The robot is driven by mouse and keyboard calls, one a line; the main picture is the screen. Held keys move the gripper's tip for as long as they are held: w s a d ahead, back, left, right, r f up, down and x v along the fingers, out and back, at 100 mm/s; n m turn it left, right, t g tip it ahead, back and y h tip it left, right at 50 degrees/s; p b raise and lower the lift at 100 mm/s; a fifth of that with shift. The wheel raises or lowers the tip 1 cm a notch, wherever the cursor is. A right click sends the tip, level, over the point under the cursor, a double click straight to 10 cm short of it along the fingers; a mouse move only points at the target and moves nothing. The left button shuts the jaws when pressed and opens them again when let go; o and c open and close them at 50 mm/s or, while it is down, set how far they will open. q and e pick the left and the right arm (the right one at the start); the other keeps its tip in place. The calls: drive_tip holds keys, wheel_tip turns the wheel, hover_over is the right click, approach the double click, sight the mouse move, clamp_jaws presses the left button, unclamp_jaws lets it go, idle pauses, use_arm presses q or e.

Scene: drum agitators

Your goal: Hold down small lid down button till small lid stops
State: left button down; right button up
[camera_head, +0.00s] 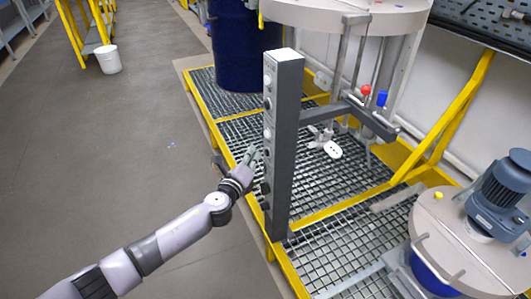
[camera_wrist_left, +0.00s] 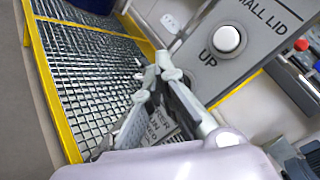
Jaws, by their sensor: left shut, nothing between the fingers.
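The tall grey control column (camera_head: 283,150) stands upright at the platform's edge, with a row of buttons on its left-facing side. In the left wrist view its panel (camera_wrist_left: 262,50) carries the words "SMALL LID" and "UP" beside a white round button (camera_wrist_left: 226,39). A button marked for down cannot be made out; my fingers cover part of the panel. My left gripper (camera_head: 252,152) is shut and empty, close beside the column's button side. In the wrist view its fingertips (camera_wrist_left: 166,68) are left of and below the UP button; contact with the panel cannot be told. My right gripper is out of view.
A round grey lid (camera_head: 470,240) with a blue motor (camera_head: 500,190) is at lower right. A large blue drum (camera_head: 240,45) stands behind on the yellow-edged grating (camera_head: 335,190). A horizontal arm (camera_head: 370,120) juts right from the column.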

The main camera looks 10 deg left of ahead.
use_arm(q)
drive_tip(key=s+a, duration=0.1)
drive_tip(key=a, duration=0.2)
drive_tip(key=s+a, duration=0.1)
drive_tip(key=shift+s+a, duration=0.15)
drive_tip(key=shift+s, duration=0.15)
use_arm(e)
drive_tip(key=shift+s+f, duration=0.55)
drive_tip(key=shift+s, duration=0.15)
